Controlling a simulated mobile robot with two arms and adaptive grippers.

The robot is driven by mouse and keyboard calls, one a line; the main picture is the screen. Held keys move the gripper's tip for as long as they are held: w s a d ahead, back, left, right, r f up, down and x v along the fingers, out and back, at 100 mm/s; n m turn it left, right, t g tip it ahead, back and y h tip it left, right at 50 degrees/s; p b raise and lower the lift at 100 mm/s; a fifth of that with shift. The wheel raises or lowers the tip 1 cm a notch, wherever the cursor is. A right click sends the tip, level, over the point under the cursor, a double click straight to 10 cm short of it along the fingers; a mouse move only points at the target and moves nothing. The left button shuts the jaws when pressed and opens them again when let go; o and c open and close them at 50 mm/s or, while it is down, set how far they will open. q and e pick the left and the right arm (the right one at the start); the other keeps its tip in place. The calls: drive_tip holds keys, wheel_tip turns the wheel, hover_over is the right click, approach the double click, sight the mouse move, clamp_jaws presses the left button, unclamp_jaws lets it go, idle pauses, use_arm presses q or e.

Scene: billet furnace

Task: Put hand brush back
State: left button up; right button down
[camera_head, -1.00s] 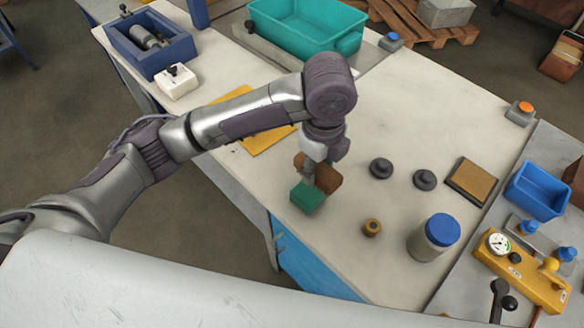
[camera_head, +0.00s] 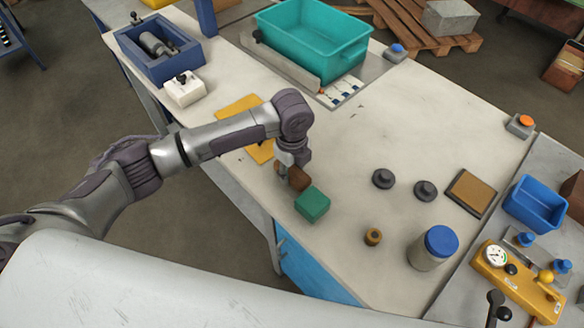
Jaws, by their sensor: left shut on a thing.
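My left gripper (camera_head: 290,168) is over the near left edge of the pale workbench, pointing down. It is shut on a small brown thing (camera_head: 299,180), which I take for the hand brush. The fingers and wrist hide part of it, and I cannot tell whether it touches the bench top. A green block (camera_head: 313,204) sits on the bench just to the right and nearer. A yellow mat (camera_head: 237,106) lies flat to the left, partly hidden under my left forearm. My right gripper is not in view.
A teal bin (camera_head: 312,38) and a blue box (camera_head: 181,62) stand at the back. Two dark knobs (camera_head: 383,179) (camera_head: 426,191), a brown-topped pad (camera_head: 471,192), a small brass piece (camera_head: 373,237) and a blue-lidded jar (camera_head: 430,255) stand right. The bench middle is clear.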

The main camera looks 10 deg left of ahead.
sight(292, 170)
use_arm(q)
drive_tip(key=o, duration=1)
drive_tip(key=shift+f, duration=0.1)
wheel_tip(292, 170, up, 12)
drive_tip(key=shift+r+b, duration=0.2)
drive_tip(key=shift+b, duration=0.95)
